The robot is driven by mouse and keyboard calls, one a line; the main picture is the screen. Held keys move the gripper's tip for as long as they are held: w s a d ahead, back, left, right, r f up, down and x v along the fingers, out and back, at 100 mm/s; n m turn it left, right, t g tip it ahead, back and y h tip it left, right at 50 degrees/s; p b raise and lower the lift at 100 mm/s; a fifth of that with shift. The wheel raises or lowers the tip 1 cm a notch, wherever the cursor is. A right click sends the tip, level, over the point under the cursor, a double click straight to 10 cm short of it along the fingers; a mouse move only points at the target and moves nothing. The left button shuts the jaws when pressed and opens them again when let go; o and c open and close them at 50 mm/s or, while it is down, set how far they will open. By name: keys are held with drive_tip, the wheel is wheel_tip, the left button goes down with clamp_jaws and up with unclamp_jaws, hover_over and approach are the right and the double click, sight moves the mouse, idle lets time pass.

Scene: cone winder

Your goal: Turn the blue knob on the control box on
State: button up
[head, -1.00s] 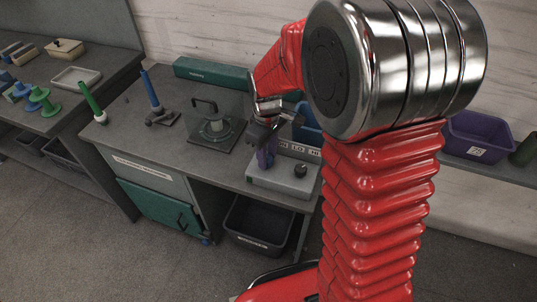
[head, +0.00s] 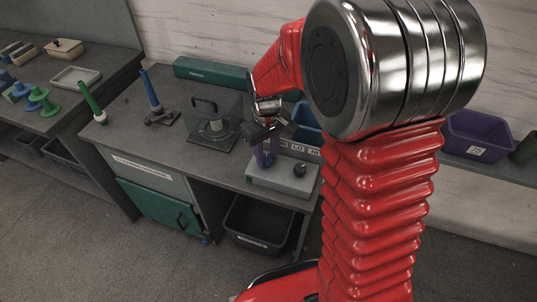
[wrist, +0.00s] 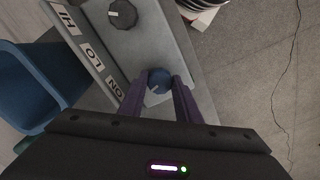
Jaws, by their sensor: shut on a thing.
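The grey control box (head: 284,179) stands at the right end of the grey bench and also shows in the wrist view (wrist: 150,42). The blue knob (wrist: 160,80) is on its top, with a pale mark pointing to the lower left, towards the side with the label strip. My gripper (wrist: 159,88) has its purple fingers shut on the knob, one on each side. In the head view my gripper (head: 266,160) reaches down onto the left part of the box and hides the knob.
A black knob (wrist: 122,14) sits on the same box. The label strip (wrist: 92,56) reads ON, LO, HI. A blue bin (wrist: 35,85) stands behind the box. A guarded machine plate (head: 214,134) is left of it, and a black bin (head: 258,222) is below.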

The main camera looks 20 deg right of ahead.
sight(266, 158)
drive_tip(key=m, duration=0.5)
drive_tip(key=shift+m, duration=2.5)
drive_tip(key=o, duration=1.1)
drive_tip(key=shift+c, duration=0.2)
wheel_tip(266, 158, up, 14)
drive_tip(key=shift+f, duration=0.15)
drive_tip(key=shift+w, duration=0.1)
